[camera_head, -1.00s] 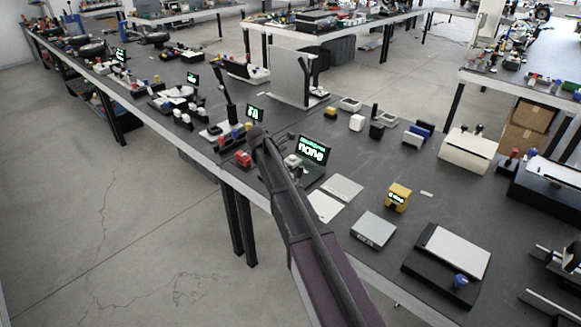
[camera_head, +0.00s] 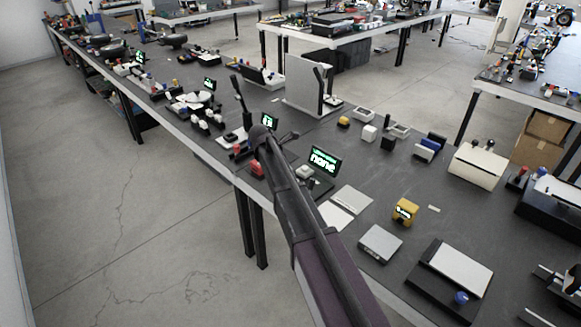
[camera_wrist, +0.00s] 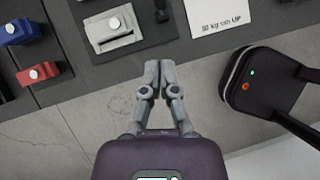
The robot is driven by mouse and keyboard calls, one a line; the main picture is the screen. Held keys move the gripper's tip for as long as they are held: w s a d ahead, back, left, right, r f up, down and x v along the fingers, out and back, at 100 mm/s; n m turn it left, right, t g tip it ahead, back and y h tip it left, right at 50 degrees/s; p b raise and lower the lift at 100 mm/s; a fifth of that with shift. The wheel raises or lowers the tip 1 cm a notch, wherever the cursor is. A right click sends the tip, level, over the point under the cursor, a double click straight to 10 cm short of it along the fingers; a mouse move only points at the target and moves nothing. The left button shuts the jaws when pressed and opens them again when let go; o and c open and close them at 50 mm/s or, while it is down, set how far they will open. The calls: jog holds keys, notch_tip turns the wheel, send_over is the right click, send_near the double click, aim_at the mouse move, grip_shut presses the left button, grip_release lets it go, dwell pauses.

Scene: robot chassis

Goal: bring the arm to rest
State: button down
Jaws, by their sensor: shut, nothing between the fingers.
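In the wrist view my gripper (camera_wrist: 154,75) is shut and empty. Its fingertips meet over the near edge of the dark workbench, with the grey floor below. In the head view my arm (camera_head: 300,215) reaches from the bottom up to the near-left edge of the bench (camera_head: 395,165). The fingers cannot be made out there.
Close ahead of the fingers, a grey block with a white knob (camera_wrist: 113,23) and a white printed card (camera_wrist: 218,14) lie on the bench. Red (camera_wrist: 38,74) and blue (camera_wrist: 20,32) blocks sit left. A small screen (camera_head: 323,161) stands beside my arm. Open floor (camera_head: 110,220) lies left.

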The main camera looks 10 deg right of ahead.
jog(key=shift+a+r, duration=0.15)
jog(key=shift+r, duration=0.05)
dwell(0.5)
jog(key=s+d+f+m+y, duration=0.1)
jog(key=s+m+y, duration=0.1)
jog(key=s+m, duration=0.5)
jog(key=s+d+m+g+y, duration=0.1)
jog(key=s+m+y, duration=0.1)
jog(key=s+m, duration=0.6)
jog(key=s+d+f+m+y, duration=0.1)
jog(key=s+m, duration=0.6)
jog(key=s, duration=0.9)
jog(key=shift+d+f+g+y, duration=0.3)
jog(key=shift+d+y, duration=0.05)
jog(key=shift+y, duration=0.15)
